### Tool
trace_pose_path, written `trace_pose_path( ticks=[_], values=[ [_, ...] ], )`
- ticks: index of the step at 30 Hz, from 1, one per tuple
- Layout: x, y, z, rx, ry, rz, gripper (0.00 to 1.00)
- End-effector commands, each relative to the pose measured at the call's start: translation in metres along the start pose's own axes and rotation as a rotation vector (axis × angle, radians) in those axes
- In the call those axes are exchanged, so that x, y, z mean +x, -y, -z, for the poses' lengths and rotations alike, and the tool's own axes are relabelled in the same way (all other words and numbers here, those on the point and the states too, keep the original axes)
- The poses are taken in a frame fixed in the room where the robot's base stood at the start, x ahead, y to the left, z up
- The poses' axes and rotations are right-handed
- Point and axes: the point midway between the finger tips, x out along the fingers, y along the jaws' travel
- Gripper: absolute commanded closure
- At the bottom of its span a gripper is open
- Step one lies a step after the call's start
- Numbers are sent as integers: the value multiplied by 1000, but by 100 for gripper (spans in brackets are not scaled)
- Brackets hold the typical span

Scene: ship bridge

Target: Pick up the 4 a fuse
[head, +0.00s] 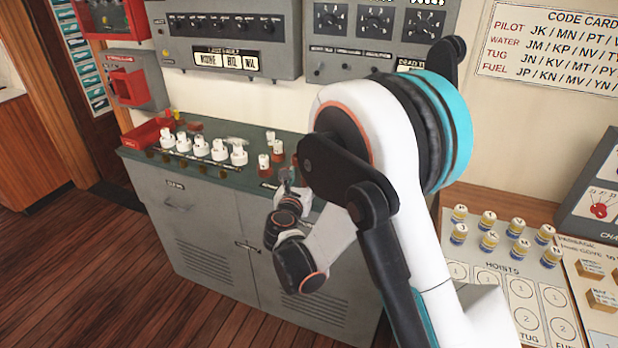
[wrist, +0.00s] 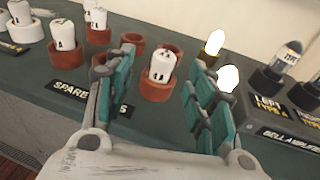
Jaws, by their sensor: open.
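A white fuse (wrist: 162,66) with small black marking stands upright in a red-brown socket in the wrist view; its rating is too small to read. My gripper (wrist: 150,78) is open, its teal-padded fingers on either side of that fuse and apart from it. A label starting "SPARE" (wrist: 85,97) is partly hidden by the left finger. More white fuses (wrist: 65,37) stand in similar sockets to the left, and one socket (wrist: 131,43) behind looks empty. In the head view, my gripper (head: 286,180) is over the cabinet's right part, near small white fuses (head: 264,161) in red-brown holders.
The green-topped grey cabinet (head: 190,205) also carries a row of larger white fuses (head: 202,146) and a red tray (head: 148,133) at left. In the wrist view, glowing bulbs (wrist: 228,79) and a holder with dark-based bulbs (wrist: 287,60) stand close to the right finger.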

Motion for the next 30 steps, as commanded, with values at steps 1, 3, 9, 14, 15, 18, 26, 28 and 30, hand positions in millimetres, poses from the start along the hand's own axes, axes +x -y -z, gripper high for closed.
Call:
trace_pose_path(
  ticks=[1, 3, 9, 14, 15, 18, 26, 28, 30],
  values=[
    [8, 0, 1, 1, 0, 1, 50],
    [14, 0, 1, 0, 0, 0, 50],
    [24, 1, 0, 0, 0, 1, 50],
    [41, 4, 3, 0, 0, 1, 50],
    [47, 5, 4, 0, 0, 2, 50],
    [62, 6, 4, 1, 0, 2, 50],
    [72, 5, 1, 1, 0, -1, 50],
    [72, 5, 1, 1, 0, -1, 52],
    [71, 5, 1, 1, 0, 0, 68]
  ],
)
